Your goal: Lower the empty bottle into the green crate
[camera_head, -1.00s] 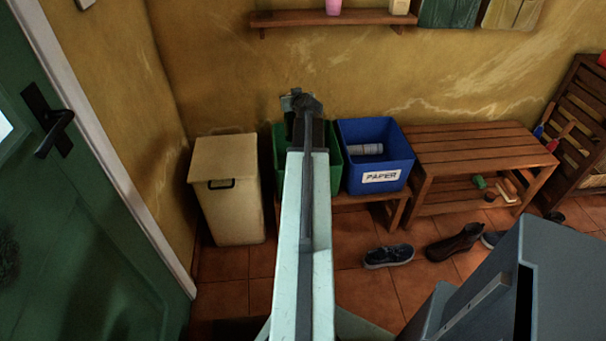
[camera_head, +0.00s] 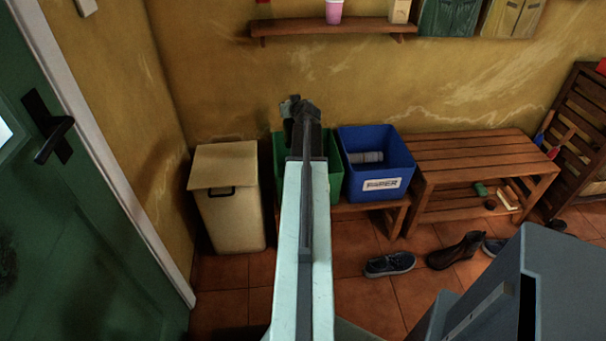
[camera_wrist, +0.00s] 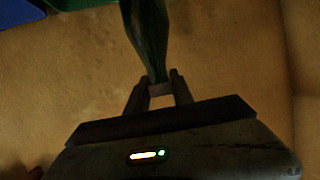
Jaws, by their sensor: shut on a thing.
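The green crate (camera_head: 335,168) stands on a low wooden bench in the head view, partly hidden behind my arm. My gripper (camera_wrist: 160,88) is shut on the narrow end of a dark green bottle (camera_wrist: 148,35) in the wrist view. The bottle reaches away from the fingers toward the top edge, where its far end is cut off. In the head view my gripper (camera_head: 290,106) appears above the back part of the green crate, and the bottle cannot be made out there. The crate's inside is mostly hidden by my arm.
A blue crate (camera_head: 377,180) labelled PAPER, with a grey roll in it, stands just right of the green crate. A beige lidded bin (camera_head: 226,200) stands to the left. A wall shelf (camera_head: 330,25) hangs above. A slatted bench (camera_head: 470,150) is farther right.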

